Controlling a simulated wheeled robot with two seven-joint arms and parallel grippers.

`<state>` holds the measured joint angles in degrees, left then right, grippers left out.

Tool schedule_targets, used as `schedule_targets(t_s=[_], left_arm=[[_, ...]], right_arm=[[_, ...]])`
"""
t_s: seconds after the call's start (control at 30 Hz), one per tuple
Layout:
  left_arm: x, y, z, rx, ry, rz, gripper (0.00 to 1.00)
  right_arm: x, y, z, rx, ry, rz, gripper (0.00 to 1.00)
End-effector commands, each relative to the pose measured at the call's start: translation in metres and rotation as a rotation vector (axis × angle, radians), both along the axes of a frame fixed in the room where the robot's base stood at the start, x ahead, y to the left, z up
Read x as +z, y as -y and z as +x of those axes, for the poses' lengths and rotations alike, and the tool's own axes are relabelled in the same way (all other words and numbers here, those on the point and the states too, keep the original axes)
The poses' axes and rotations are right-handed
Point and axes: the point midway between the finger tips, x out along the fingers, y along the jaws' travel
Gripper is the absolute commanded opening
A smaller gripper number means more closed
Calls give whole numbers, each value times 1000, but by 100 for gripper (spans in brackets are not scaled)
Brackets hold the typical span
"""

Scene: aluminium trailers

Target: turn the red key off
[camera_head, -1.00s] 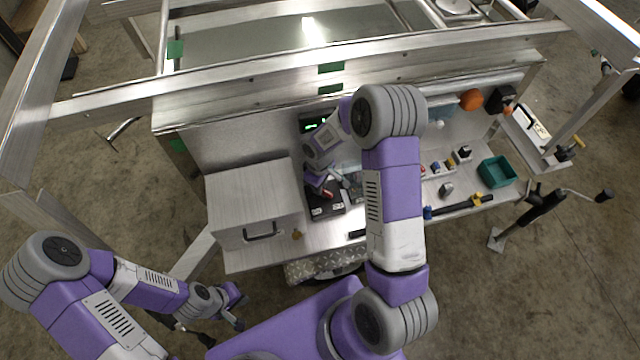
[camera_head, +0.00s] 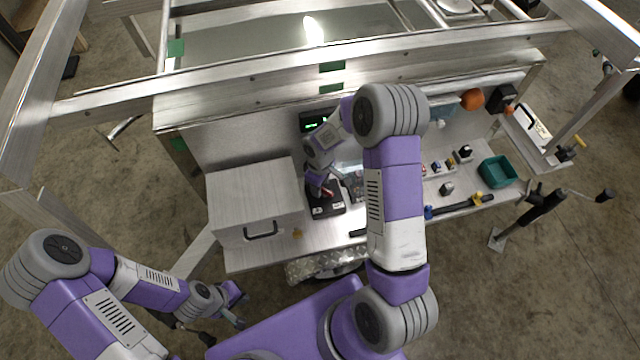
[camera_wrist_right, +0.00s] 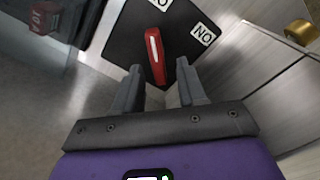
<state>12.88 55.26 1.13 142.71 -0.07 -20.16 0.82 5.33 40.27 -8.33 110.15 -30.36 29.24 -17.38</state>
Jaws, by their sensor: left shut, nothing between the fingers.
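The red key (camera_wrist_right: 156,58) is a long red handle on a black switch plate (camera_wrist_right: 125,35) in the right wrist view. It runs nearly upright in that picture, its top end toward a label cut off by the frame edge; a label reading "NO" (camera_wrist_right: 203,34) lies to its right. My right gripper (camera_wrist_right: 158,68) is open, with the key's lower end between its fingertips; I cannot tell if they touch. In the head view my right gripper (camera_head: 318,182) is over the black switch box (camera_head: 325,209) and partly hides it. My left gripper (camera_head: 240,312) is shut and empty, low at left.
A metal box with a handle (camera_head: 255,200) stands left of the switch box. A small screen (camera_head: 314,122) is behind it. A teal bin (camera_head: 497,172) and small items lie on the bench's right side. A metal frame rail crosses above the bench.

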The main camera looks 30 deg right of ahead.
Motion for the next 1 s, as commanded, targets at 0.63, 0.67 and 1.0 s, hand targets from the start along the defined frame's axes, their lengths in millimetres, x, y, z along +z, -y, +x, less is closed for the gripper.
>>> schedule_targets(t_s=[0.63,0.67,1.0], left_arm=[[16,0,0,0,0,0,0],[16,0,0,0,0,0,0],[16,0,0,0,0,0,0]], right_arm=[[71,0,0,-1,1,1,40],[73,0,0,-1,1,1,40],[76,0,0,0,0,0,40]])
